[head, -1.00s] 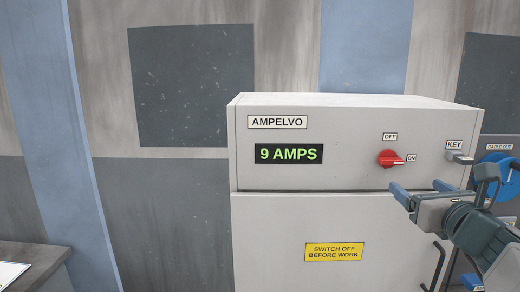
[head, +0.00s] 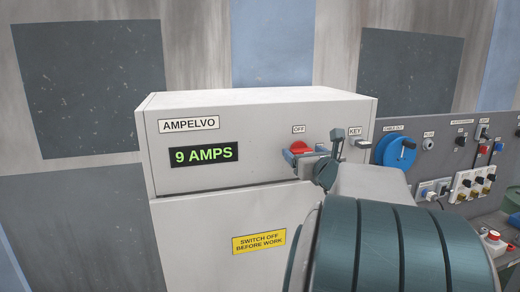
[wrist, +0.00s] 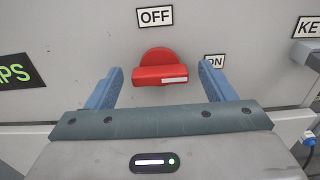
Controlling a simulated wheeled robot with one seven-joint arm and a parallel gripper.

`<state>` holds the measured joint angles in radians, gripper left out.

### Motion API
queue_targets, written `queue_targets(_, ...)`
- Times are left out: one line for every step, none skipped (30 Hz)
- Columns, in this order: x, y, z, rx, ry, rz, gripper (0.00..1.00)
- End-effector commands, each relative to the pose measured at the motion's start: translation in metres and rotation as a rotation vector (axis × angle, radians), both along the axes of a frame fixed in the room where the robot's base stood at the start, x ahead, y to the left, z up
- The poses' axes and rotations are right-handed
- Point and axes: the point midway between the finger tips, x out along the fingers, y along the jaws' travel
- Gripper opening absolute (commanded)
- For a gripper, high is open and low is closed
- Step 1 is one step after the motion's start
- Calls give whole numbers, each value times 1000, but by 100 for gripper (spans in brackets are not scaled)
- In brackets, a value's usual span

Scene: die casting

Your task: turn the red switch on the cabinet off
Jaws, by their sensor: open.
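The red switch (head: 300,147) is on the front of the grey AMPELVO cabinet (head: 200,225), below the OFF label (head: 299,129). In the wrist view the red switch (wrist: 158,60) has its bar lying level, with its white mark toward the ON label (wrist: 214,62). My gripper (wrist: 162,82) is open, with one blue finger on each side of the switch bar and visible gaps between. In the head view my gripper (head: 308,158) hides the lower part of the switch and the ON label. The display (head: 204,154) reads 9 AMPS.
A key switch (head: 360,143) sticks out right of the red switch. Farther right is a panel with a blue cable reel (head: 396,150), sockets and plugs. A yellow sign (head: 259,242) is on the cabinet's lower front.

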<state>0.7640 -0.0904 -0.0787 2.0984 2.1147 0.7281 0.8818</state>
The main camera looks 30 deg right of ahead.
Motion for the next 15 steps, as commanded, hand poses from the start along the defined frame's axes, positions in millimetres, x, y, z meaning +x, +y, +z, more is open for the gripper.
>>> queue_targets(3,0,0,0,0,0,76)
queue_targets(4,-1,0,0,0,0,76)
queue_targets(4,-1,0,-1,0,0,76)
queue_targets(5,-1,0,-1,0,0,76)
queue_targets(5,-1,0,-1,0,0,76)
queue_targets(5,-1,0,-1,0,0,76)
queue_targets(5,-1,0,-1,0,0,76)
queue_targets(5,-1,0,-1,0,0,76)
queue_targets(5,-1,0,-1,0,0,76)
queue_targets(5,-1,0,-1,0,0,76)
queue_targets(5,-1,0,-1,0,0,76)
queue_targets(5,-1,0,-1,0,0,65)
queue_targets(5,-1,0,-1,0,0,57)
queue_targets(5,-1,0,-1,0,0,49)
queue_targets(5,-1,0,-1,0,0,37)
